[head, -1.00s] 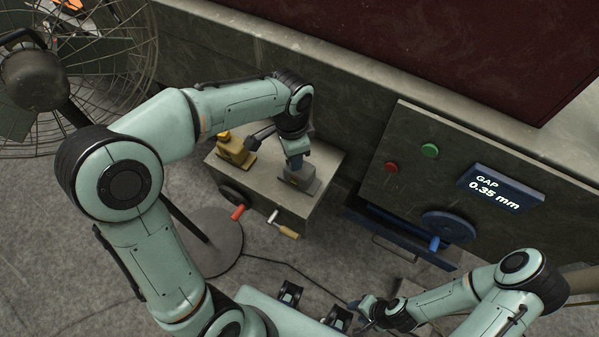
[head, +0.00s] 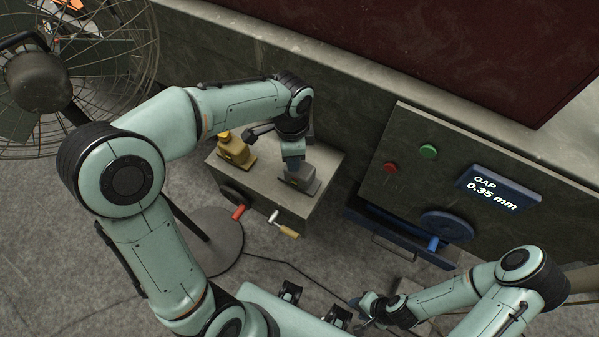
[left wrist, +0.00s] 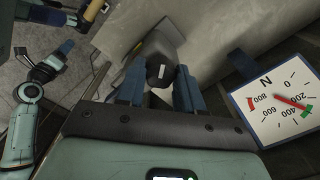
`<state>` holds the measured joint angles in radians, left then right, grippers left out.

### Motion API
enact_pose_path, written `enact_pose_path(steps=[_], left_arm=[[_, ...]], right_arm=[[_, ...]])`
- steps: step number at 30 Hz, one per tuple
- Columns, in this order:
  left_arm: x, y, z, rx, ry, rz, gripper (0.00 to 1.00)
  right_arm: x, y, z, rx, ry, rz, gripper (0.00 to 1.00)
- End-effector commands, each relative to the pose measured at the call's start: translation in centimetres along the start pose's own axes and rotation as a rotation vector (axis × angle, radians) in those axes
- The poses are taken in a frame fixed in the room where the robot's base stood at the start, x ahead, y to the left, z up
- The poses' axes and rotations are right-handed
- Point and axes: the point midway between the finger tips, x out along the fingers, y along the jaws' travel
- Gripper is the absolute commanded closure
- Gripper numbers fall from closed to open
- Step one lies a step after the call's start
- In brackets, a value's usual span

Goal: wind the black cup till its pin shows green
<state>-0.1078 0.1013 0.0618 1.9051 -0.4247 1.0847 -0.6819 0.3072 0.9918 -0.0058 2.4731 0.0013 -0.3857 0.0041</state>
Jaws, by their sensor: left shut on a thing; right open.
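The black cup (left wrist: 161,68), with a small white mark on its end, sits between the blue fingers of my left gripper (left wrist: 160,88) in the left wrist view. My left gripper is shut on it. In the head view this gripper (head: 294,160) points down over a grey housing (head: 302,180) on a grey block, and the cup is hidden there. I cannot make out a pin or its colour. My right gripper (head: 366,308) is open and empty, low at the right, far from the cup.
A yellow housing (head: 236,150) stands left of the grey one. Red (head: 238,212) and wooden (head: 287,230) crank handles stick out in front. A dial (left wrist: 283,102) hangs beside the cup. A display (head: 500,188) reads GAP 0.35 mm. A fan (head: 60,80) stands left.

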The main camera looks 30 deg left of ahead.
Motion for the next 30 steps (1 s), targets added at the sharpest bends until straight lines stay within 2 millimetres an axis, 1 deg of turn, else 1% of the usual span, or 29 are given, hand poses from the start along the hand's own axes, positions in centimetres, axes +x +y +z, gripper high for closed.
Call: enact_pose_path(steps=[14,24,30], left_arm=[[0.02,0.04,0.04,0.034,-0.002,0.002,0.86],[-0.02,0.0,0.03,0.164,-0.001,0.001,0.86],[0.02,0.01,0.04,0.183,-0.001,0.001,0.86]], right_arm=[[-0.14,-0.06,-0.05,0.0,0.001,0.0,0.57],[-0.67,-0.34,-0.27,-0.002,0.004,-0.002,0.57],[-0.69,-0.34,-0.28,-0.001,0.004,-0.002,0.57]])
